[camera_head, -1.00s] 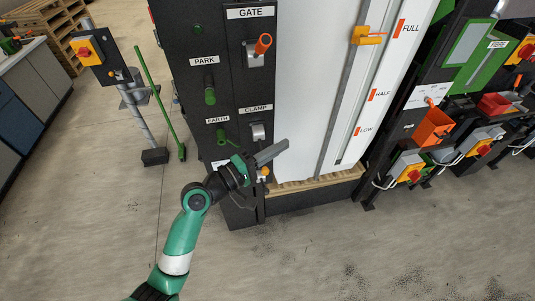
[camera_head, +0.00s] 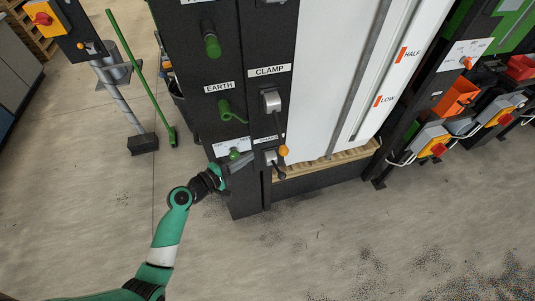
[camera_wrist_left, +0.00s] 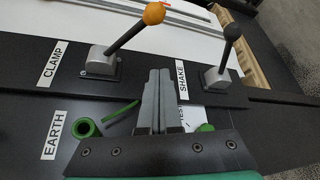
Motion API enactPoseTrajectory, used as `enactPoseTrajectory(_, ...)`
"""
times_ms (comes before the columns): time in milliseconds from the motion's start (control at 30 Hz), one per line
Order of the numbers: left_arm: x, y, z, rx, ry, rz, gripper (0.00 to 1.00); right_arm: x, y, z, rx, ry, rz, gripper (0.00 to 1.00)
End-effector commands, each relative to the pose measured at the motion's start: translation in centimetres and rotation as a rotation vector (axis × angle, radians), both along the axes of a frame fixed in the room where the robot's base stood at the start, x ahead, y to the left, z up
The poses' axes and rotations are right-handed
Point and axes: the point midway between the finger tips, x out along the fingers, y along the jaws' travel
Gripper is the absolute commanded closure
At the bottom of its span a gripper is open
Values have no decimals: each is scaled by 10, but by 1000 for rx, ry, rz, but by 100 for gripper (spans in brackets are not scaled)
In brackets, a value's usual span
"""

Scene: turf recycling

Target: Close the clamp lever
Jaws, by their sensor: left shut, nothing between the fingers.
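The clamp lever's grey base (camera_head: 270,101) sits under the CLAMP label on the black panel. Its dark rod hangs down to an orange knob (camera_head: 283,151). In the left wrist view the base (camera_wrist_left: 100,62) and the orange knob (camera_wrist_left: 154,13) show clearly, the rod slanting out from the panel. My left gripper (camera_head: 250,159) is shut and empty, to the left of and slightly below the orange knob in the head view. In the left wrist view its fingers (camera_wrist_left: 160,75) lie between the clamp and shake levers, apart from the orange knob. My right gripper is not in view.
The shake lever's base (camera_head: 270,157) and black knob (camera_head: 281,172) are just below the orange knob. A green EARTH handle (camera_head: 232,113) is left of the clamp. A green knob (camera_head: 234,154) is close to the gripper. A white panel (camera_head: 335,85) stands right.

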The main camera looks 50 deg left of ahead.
Motion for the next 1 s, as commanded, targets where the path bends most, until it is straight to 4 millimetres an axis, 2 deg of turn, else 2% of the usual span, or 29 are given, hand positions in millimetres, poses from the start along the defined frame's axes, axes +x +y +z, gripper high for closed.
enactPoseTrajectory(167, 21, 0, -4, 0, -1, -4, 100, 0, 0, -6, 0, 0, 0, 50)
enactPoseTrajectory(533, 99, 2, -20, 1, -2, -4, 100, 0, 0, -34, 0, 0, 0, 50)
enactPoseTrajectory(600, 95, -10, -8, 1, 1, -5, 100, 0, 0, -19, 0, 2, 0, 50)
enactPoseTrajectory(700, 91, -23, -4, 1, 0, -3, 100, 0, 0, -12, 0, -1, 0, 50)
enactPoseTrajectory(833, 88, -32, -1, 2, 0, -3, 100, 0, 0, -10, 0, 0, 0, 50)
enactPoseTrajectory(1000, 87, -33, -2, 0, 0, -1, 100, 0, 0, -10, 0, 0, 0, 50)
